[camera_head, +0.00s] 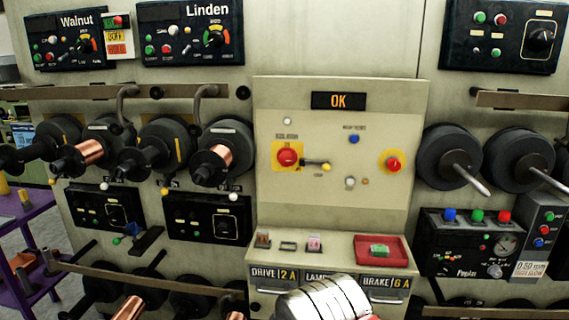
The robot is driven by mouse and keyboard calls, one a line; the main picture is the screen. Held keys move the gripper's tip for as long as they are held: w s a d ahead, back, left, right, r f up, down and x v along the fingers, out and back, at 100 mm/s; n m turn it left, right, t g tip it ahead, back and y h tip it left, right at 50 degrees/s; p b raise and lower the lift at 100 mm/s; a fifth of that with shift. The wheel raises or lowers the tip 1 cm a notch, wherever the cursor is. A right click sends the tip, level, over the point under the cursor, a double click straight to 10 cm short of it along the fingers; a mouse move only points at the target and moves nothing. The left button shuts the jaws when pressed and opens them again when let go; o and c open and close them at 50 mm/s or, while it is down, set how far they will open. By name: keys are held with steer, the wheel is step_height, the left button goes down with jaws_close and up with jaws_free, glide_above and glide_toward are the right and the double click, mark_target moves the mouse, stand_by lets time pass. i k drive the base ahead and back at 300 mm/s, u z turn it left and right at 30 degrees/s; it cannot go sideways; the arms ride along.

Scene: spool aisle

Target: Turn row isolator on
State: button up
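The pale central panel (335,210) carries a red round knob on a yellow plate (288,157) at its left. The small label above it is too small to read, so I cannot confirm it is the row isolator. A short lever (315,164) with a yellow tip sticks out just right of the knob, roughly level. A second red button on a yellow plate (393,165) sits at the right. A lit display (339,101) reads OK. A silver rounded part of my arm rises at the bottom centre, well below the knob. My gripper's fingers are not visible.
Drawers marked DRIVE, LAMP and BRAKE (383,282) lie below the panel; a red tray (381,249) sits on the ledge above them. Black spools (454,157) with protruding rods flank both sides. Rails (140,91) and a purple shelf (28,222) stand left. The panel's front looks clear.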

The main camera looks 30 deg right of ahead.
mark_target(287, 158)
steer(key=u, duration=0.55)
steer(key=i, duration=1)
